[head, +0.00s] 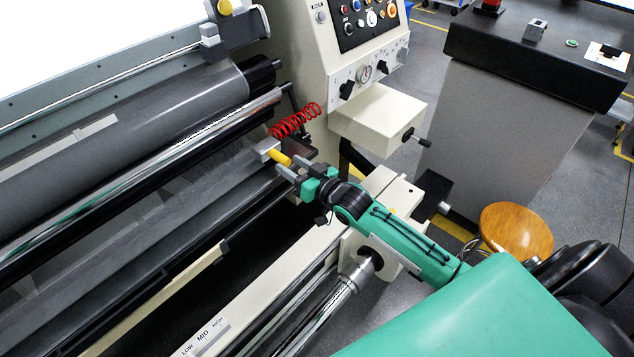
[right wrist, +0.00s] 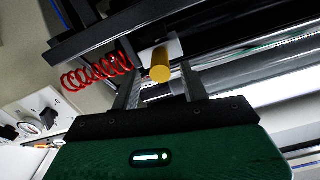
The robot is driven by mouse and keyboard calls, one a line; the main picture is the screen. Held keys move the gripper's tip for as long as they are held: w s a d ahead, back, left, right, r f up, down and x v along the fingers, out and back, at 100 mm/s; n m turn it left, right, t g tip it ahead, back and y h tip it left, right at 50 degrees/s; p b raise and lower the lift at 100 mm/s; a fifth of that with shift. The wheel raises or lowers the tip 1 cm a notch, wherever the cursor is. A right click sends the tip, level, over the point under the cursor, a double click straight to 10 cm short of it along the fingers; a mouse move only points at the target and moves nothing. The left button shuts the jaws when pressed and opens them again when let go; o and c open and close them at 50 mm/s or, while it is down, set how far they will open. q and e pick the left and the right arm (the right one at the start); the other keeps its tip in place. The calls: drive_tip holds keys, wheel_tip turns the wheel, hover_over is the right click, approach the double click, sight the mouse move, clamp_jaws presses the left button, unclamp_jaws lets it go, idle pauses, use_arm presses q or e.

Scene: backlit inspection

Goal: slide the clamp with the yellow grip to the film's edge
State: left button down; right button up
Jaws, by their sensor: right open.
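The clamp (head: 265,149) is a grey block with a yellow grip (head: 279,157). It sits on the machine's rail near the right end of the rollers. In the right wrist view the yellow grip (right wrist: 160,66) shows end-on, near the fingertips. My right gripper (head: 286,168) is open, with its fingers at the yellow grip. In the right wrist view its two fingers (right wrist: 160,82) stand apart, with the grip between or just beyond their tips. The film (head: 140,200) looks like a translucent grey sheet below the chrome roller; its edge is hard to make out. My left gripper is not in view.
A red coiled cable (head: 296,120) hangs just above the clamp. A cream box with a black handle (head: 375,120) juts out on the right, below the control panel (head: 365,22). A chrome roller (head: 140,170) runs along the machine. A wooden stool (head: 516,232) stands at the right.

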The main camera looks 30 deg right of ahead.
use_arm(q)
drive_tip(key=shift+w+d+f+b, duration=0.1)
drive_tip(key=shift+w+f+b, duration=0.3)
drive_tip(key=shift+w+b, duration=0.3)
use_arm(e)
drive_tip(key=v, duration=1)
